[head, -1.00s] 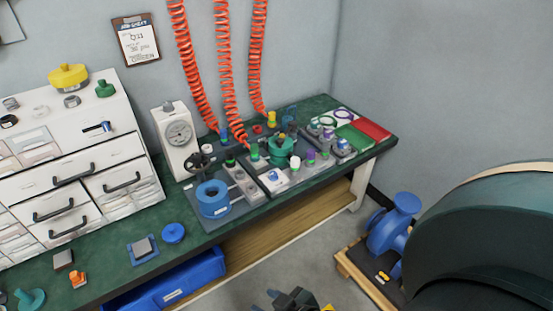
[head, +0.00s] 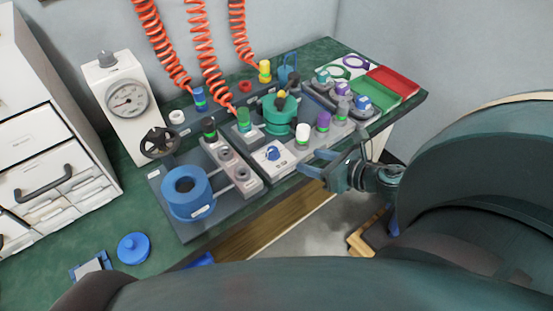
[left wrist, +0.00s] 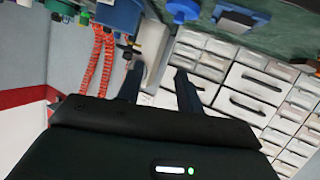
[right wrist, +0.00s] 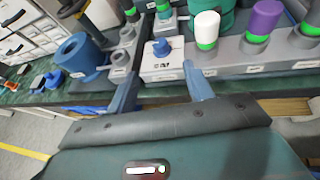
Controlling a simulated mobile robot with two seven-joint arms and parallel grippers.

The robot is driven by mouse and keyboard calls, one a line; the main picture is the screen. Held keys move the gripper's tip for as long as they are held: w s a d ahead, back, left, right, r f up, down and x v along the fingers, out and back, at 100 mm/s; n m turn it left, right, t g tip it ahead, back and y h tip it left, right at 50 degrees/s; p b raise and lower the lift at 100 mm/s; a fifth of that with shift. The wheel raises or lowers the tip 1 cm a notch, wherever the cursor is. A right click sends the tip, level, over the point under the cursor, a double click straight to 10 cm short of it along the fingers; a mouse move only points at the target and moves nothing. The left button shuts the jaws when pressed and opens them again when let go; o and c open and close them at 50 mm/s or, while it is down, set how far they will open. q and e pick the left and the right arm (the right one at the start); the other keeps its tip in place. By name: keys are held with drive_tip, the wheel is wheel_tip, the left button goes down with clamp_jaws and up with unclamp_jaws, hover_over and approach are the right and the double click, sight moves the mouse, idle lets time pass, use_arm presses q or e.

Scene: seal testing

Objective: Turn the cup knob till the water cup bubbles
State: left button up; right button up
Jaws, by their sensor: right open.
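A small blue knob (head: 272,154) sits on a white plate at the bench front; the right wrist view shows it too (right wrist: 161,47). My right gripper (head: 316,163) is open and empty, at the bench's front edge, right of the knob in the head view. In the right wrist view its fingers (right wrist: 160,85) are apart, with the knob beyond the gap between them, not touched. A bluish cup-like vessel (head: 288,73) stands at the back of the bench; I cannot tell bubbles in it. My left gripper (left wrist: 156,78) is open and empty, facing drawers.
White and purple capped fittings (head: 302,133) stand right of the knob. A teal round vessel (head: 280,116) is behind it. A blue ring-shaped part (head: 187,192), a black handwheel (head: 160,142) and a dial gauge (head: 127,98) are to the left. Orange coiled hoses (head: 205,55) hang behind.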

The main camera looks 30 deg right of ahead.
sight(274, 150)
drive_tip(key=shift+n, duration=0.3)
drive_tip(key=x, duration=1.3)
drive_tip(key=shift+a+r+b, duration=0.15)
drive_tip(key=shift+b, duration=0.25)
drive_tip(key=c, duration=1)
